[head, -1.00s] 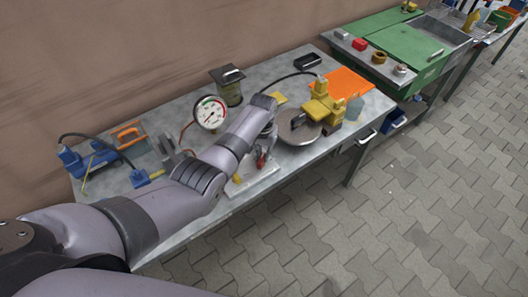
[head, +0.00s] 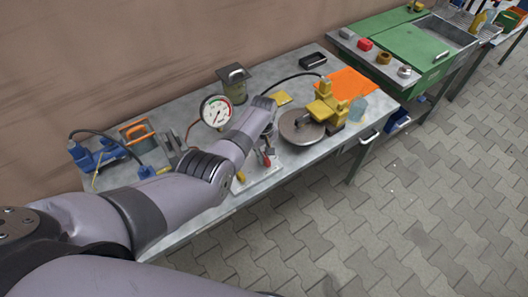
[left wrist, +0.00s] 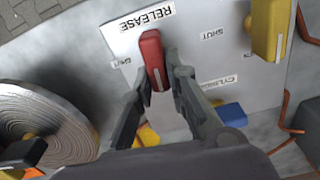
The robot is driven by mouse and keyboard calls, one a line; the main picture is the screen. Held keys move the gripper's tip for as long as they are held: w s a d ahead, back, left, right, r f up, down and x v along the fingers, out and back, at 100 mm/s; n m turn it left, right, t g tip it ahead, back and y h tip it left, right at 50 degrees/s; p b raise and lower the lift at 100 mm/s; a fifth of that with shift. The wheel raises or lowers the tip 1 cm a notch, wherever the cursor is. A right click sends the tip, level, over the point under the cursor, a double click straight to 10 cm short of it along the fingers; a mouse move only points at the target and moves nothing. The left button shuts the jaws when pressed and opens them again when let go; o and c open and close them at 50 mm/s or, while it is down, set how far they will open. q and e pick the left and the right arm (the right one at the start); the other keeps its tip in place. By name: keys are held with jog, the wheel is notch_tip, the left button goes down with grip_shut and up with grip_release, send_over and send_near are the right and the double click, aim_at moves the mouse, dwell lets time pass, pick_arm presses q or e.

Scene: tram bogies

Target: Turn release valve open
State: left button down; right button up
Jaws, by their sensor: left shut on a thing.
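The red release valve handle (left wrist: 152,58) shows in the left wrist view, under the word RELEASE on a white panel (left wrist: 205,60). My left gripper (left wrist: 160,75) has a finger on each side of the handle and is shut on it. The handle's white line lies at its near end; a SHUT label is to its left. No OPEN label shows beside it. In the head view, my left gripper (head: 266,155) is over the white panel (head: 258,178) on the bench, partly hidden by my arm. My right gripper is not in view.
The panel also carries yellow (left wrist: 270,28) and blue (left wrist: 231,114) handles. A pressure gauge (head: 215,111) stands behind my arm. A round metal disc (head: 300,127) and a yellow device (head: 326,106) are to the right. Blue equipment (head: 95,157) lies left.

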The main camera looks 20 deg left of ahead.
pick_arm(q)
jog(key=shift+n, duration=0.6)
jog(key=c, duration=1.6)
grip_release()
jog(key=shift+o, duration=0.2)
notch_tip(320, 180, up, 12)
